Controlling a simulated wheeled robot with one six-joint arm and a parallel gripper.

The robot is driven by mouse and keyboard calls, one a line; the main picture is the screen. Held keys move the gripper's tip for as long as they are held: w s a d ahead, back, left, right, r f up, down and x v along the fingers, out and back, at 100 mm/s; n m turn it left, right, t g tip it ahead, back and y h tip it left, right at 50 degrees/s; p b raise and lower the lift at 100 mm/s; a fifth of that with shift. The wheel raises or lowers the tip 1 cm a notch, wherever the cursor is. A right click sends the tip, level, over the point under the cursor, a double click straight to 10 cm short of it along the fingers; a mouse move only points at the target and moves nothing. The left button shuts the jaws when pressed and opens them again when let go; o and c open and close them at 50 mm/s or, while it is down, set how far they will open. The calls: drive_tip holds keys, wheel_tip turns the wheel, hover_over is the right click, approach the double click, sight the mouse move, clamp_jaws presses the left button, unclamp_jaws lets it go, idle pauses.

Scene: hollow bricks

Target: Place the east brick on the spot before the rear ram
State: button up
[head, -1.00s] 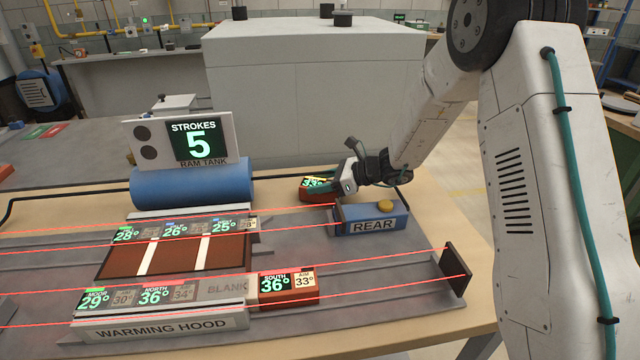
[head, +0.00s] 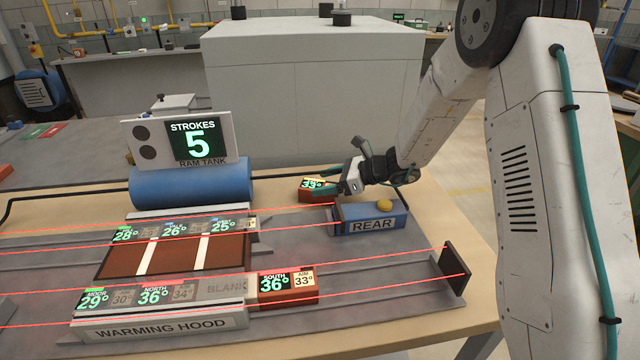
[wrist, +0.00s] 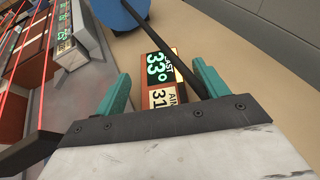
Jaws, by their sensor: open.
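In the wrist view the brick (wrist: 160,68) also shows an AIM 31 label. My gripper (wrist: 161,72) is open, its teal fingers spread to either side of the brick's near end; whether they touch it I cannot tell. In the head view my gripper (head: 338,180) is at the brick's right end. The rear ram (head: 372,226) is a blue block marked REAR with a yellow button. Bare grey track (head: 293,232) lies to its left.
A dark cable crosses over the brick in the wrist view. The blue ram tank (head: 190,188) stands left, under a STROKES 5 display (head: 195,140). Red beams run along the tracks. The south brick (head: 288,286) sits beside the warming hood (head: 160,328). Several bricks lie in the rear row.

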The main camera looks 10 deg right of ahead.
drive_tip(key=v, duration=1)
